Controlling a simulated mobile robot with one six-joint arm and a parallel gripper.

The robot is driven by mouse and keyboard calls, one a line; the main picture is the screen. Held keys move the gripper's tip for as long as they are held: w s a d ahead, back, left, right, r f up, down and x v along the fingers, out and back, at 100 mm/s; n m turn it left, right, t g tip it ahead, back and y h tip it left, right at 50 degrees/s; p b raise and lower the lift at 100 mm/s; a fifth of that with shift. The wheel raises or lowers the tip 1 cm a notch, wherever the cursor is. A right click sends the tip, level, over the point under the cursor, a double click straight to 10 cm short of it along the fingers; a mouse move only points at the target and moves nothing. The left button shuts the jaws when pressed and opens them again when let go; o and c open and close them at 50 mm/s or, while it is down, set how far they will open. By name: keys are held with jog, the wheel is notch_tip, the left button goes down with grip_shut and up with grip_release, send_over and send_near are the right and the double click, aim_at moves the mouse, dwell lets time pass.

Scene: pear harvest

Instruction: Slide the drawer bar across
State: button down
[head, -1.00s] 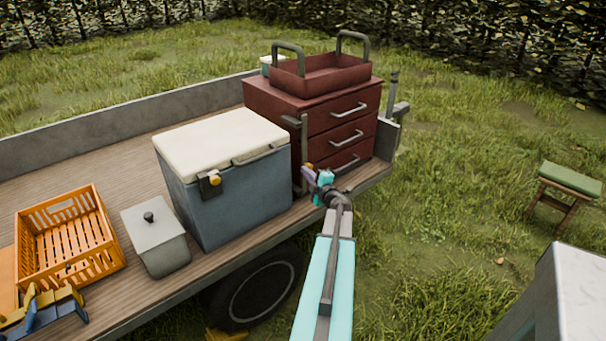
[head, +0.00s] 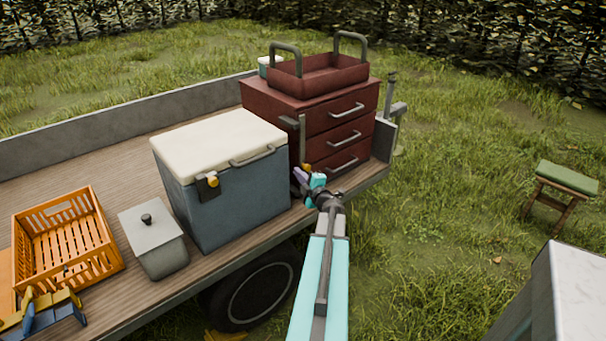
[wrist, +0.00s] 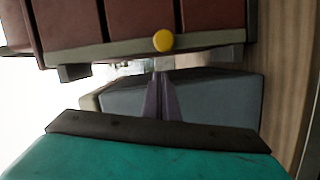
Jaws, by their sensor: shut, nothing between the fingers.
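The dark red drawer cabinet (head: 331,124) stands at the far end of the trailer bed, its drawers shut. The grey drawer bar (head: 302,141) stands upright across the left side of the drawer fronts. A yellow knob (head: 307,168) sits low on it. In the wrist view the bar (wrist: 110,51) runs crosswise, with the knob (wrist: 163,41) near the middle. My gripper (head: 298,178) is shut and empty, close to the bar's lower end. In the wrist view its purple fingertips (wrist: 162,75) are together just below the knob, beside the bar; contact cannot be told.
A blue cooler (head: 235,185) with a white lid stands close left of the cabinet, near my fingers. A red open tray (head: 318,76) sits on the cabinet. A grey lidded box (head: 155,245) and an orange crate (head: 68,240) are further left.

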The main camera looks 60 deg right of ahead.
jog(key=b+v, duration=0.1)
jog(key=v, duration=0.9)
jog(key=shift+a+b, duration=0.35)
jog(key=shift+a, duration=0.1)
jog(key=shift+r, duration=0.1)
